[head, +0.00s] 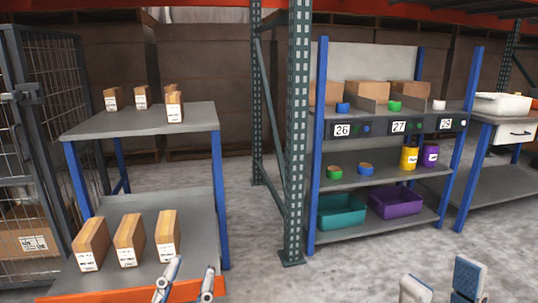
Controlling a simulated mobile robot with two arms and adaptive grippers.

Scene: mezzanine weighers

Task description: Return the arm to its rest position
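My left gripper (189,276) shows at the bottom edge, in front of the lower shelf of the blue-legged rack (142,119). Its two fingers are apart and nothing shows between them. My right gripper (442,279) is at the bottom right over the grey floor. Its two pads are apart with floor visible between them, and it is empty. Most of both arms is out of the frame.
Several cardboard cartons (129,240) stand on the left rack's two levels. A green perforated post (297,140) rises mid-view. The right shelf unit holds a teal bin (341,212), a purple bin (397,201) and small containers. Open floor (350,270) lies between.

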